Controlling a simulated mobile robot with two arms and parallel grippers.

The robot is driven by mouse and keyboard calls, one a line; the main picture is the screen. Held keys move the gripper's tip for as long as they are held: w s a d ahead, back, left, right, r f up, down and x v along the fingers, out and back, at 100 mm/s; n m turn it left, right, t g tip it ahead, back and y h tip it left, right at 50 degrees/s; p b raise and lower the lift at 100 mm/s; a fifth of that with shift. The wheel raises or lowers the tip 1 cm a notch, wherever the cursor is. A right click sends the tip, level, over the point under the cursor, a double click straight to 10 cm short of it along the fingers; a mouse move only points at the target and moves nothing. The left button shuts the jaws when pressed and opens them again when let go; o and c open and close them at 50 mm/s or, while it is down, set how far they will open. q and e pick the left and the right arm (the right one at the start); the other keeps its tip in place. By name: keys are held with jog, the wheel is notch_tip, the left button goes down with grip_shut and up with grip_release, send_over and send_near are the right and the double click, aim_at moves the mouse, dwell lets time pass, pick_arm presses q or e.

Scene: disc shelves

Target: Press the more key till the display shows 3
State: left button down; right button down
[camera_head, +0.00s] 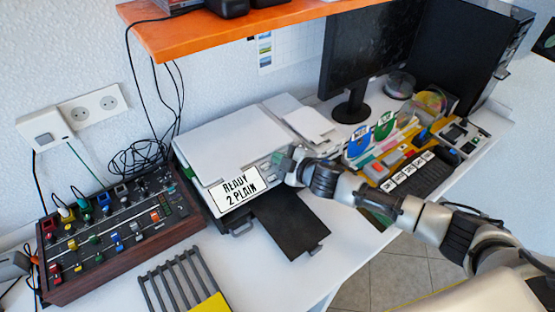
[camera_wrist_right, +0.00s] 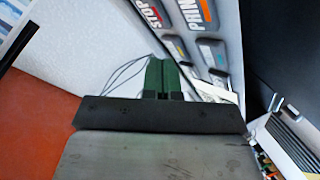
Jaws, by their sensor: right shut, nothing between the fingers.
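The printer (camera_head: 215,135) stands on the white desk against the wall. Its display (camera_head: 234,190) reads "READY 2 PLAIN". Grey keys (camera_head: 268,172) lie on the sloped panel right of the display. My right gripper (camera_head: 284,160) is at the right end of this panel, its tips close to the keys. In the right wrist view its green fingers (camera_wrist_right: 163,75) are together and empty. A STOP key (camera_wrist_right: 149,12) and a PRINT key (camera_wrist_right: 194,12) show beyond them. Smaller keys are nearer the fingers, their labels unreadable. I cannot tell whether the fingers touch a key. My left gripper is not in view.
A black output tray (camera_head: 290,225) juts out in front of the printer. A mixer box (camera_head: 120,235) and a grey rack (camera_head: 180,283) are at the left. A monitor (camera_head: 365,50) stands behind right. An orange shelf (camera_head: 240,27) hangs above.

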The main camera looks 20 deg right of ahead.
jog(key=shift+w+f, duration=0.2)
jog(key=shift+f, duration=0.15)
dwell(0.5)
jog(key=shift+r, duration=0.1)
jog(key=shift+s+r+p, duration=0.45)
jog(key=shift+r+p, duration=0.2)
jog(key=shift+s+d+r+p, duration=0.1)
jog(key=shift+d+r+p, duration=0.05)
jog(key=shift+r+p, duration=0.3)
jog(key=r+p, duration=0.1)
jog(key=s+r+p, duration=0.2)
jog(key=p, duration=0.1)
jog(key=shift+d+r, duration=0.25)
jog(key=shift+d, duration=0.1)
dwell(0.5)
